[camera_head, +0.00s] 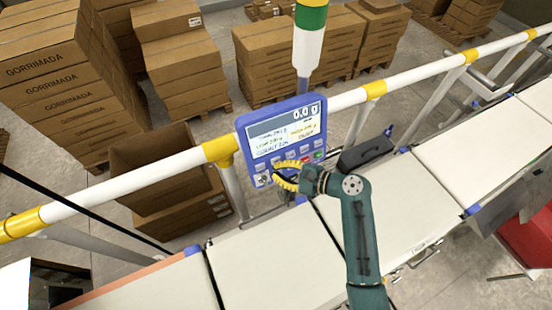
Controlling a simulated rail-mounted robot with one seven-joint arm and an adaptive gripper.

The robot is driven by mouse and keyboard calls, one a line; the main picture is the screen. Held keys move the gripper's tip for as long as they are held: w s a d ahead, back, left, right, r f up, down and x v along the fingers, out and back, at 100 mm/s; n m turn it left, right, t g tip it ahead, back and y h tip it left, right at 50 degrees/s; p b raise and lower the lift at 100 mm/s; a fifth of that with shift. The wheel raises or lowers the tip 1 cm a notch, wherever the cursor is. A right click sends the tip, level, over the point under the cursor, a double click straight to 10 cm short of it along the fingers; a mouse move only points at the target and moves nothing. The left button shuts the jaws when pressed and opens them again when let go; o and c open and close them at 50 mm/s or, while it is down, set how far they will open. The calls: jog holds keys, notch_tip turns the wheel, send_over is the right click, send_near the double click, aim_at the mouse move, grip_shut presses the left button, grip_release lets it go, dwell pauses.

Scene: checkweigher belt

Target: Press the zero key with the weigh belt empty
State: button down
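The blue control panel (262,139) stands at the rail, tilted toward me. Its screen (285,128) reads 0.0 g above smaller lines of text. Below the screen are rows of small keys, with a red key (306,158) and a green key (319,155) at the right. Their labels are too small to read, so I cannot tell which is the zero key. My gripper (277,174), yellow and black, is at the panel's lower edge and hides some lower keys. I cannot tell whether it touches them. The belt section (390,215) beside my arm is empty.
Other pale belt sections, left (265,268) and right (480,150), are also bare where visible. A dark box-shaped unit (365,152) stands at the belt's far edge. A white and yellow rail (130,180) runs behind; stacked cartons (185,65) stand beyond. A red bin (528,240) is at the right.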

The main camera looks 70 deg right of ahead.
jog(key=shift+s+a+r, duration=0.1)
jog(key=shift+s+a, duration=0.05)
jog(key=shift+s+a+r+p, duration=0.1)
jog(key=shift+s+r+p, duration=0.1)
jog(key=shift+p, duration=0.2)
jog(key=s+a+p, duration=0.2)
jog(key=s+a+r+p, duration=0.1)
jog(key=s+p, duration=0.1)
jog(key=p, duration=0.1)
jog(key=shift+a+r, duration=0.1)
jog(key=shift+a, duration=0.25)
dwell(0.4)
